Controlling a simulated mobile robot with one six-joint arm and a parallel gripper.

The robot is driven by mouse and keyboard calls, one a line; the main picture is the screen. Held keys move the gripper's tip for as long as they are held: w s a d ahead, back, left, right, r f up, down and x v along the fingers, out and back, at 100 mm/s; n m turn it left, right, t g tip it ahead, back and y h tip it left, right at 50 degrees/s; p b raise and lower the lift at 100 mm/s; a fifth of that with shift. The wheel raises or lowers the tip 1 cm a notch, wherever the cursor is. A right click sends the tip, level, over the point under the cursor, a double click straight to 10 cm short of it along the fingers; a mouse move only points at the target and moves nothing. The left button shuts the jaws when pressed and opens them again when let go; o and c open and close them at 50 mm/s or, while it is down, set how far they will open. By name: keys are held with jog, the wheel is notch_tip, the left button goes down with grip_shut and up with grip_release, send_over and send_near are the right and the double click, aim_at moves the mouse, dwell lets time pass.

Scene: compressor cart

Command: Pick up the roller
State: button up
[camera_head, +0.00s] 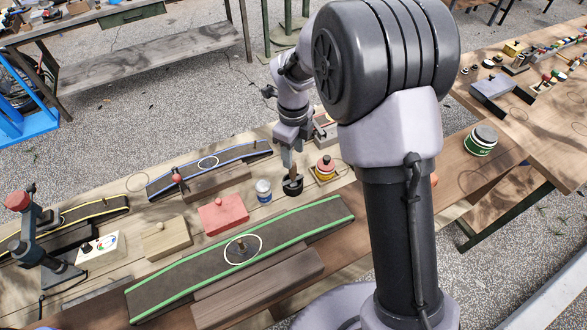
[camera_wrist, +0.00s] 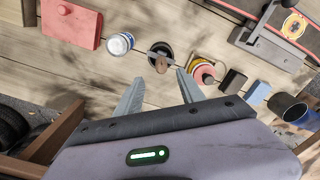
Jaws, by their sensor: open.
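A small dark round piece with a short brownish upright part (camera_head: 293,186), probably the roller, stands on the wooden bench. It also shows in the wrist view (camera_wrist: 160,52), just beyond and between my fingertips. My gripper (camera_head: 289,158) points down over this piece with its fingers apart. In the wrist view my gripper (camera_wrist: 160,78) is open, with nothing visibly clamped between the fingers. The arm hides part of the bench on the right in the head view, and whether the fingers touch the piece cannot be told.
A white and blue can (camera_head: 263,190) stands close left of the piece, and a red-topped yellow button (camera_head: 325,168) close right. A red box (camera_head: 224,214) and wooden box (camera_head: 166,238) lie farther left. A green-edged strip (camera_head: 190,275) runs along the front.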

aim_at(293, 171)
notch_tip(293, 171, down, 5)
jog(key=shift+r+b, duration=0.2)
jog(key=shift+b, duration=0.35)
jog(key=f, duration=0.1)
jog(key=f+b, duration=0.1)
jog(key=f, duration=0.1)
jog(key=f+b, duration=0.1)
jog(key=f, duration=0.1)
jog(key=shift+w+a+f, duration=0.1)
jog(key=shift+w, duration=0.2)
grip_shut()
